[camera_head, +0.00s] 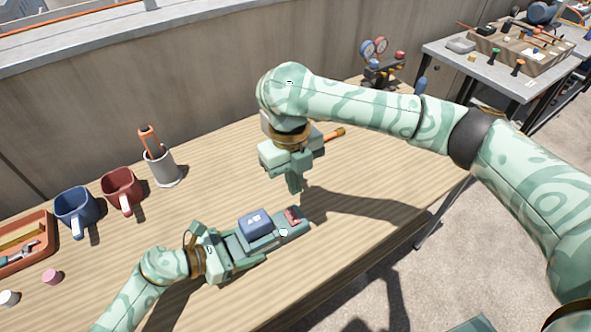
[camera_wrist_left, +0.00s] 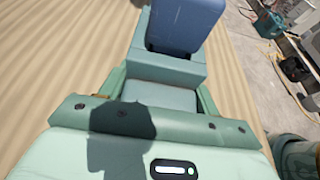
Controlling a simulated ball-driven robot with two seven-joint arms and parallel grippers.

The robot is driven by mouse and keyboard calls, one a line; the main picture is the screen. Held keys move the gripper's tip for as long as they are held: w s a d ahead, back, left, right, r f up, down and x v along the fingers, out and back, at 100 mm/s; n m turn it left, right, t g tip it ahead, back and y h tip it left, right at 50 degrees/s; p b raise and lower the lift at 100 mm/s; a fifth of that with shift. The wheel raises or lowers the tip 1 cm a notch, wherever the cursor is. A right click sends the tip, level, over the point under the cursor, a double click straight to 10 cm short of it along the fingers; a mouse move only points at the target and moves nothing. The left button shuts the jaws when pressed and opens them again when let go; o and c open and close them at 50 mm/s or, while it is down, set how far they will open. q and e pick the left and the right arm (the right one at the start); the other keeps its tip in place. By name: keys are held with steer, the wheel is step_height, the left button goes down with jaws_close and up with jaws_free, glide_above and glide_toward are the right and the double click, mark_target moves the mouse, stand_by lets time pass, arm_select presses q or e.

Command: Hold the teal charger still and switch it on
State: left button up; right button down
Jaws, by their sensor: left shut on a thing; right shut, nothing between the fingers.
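The teal charger (camera_head: 270,240) lies on the wooden bench in the head view, with a blue battery block (camera_head: 256,224) seated on it and a red switch (camera_head: 292,216) at its right end. My left gripper (camera_head: 230,247) is shut on the charger's left end. In the left wrist view the charger (camera_wrist_left: 165,68) runs away from the gripper, with the blue block (camera_wrist_left: 185,24) on it; the switch is out of sight there. My right gripper (camera_head: 296,188) is shut and empty, pointing down, its tips appearing just above the switch end; I cannot tell the exact gap.
A blue mug (camera_head: 76,210), a red mug (camera_head: 122,188) and a grey cup with a tool (camera_head: 163,166) stand at the left. An orange tray (camera_head: 28,245) sits further left. A gauge set (camera_head: 380,65) stands at the back. The bench right of the charger is clear.

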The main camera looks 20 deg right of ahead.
steer(key=r, duration=0.3)
steer(key=shift+s+r, duration=0.25)
steer(key=shift+r, duration=0.1)
arm_select(q)
steer(key=o, duration=1.7)
steer(key=p+v, duration=0.1)
steer(key=v, duration=0.8)
steer(key=shift+s+p, duration=0.1)
steer(key=shift+p, duration=0.3)
arm_select(e)
step_height(320, 180, up, 2)
steer(key=shift+s+r, duration=0.1)
steer(key=shift+r, duration=0.05)
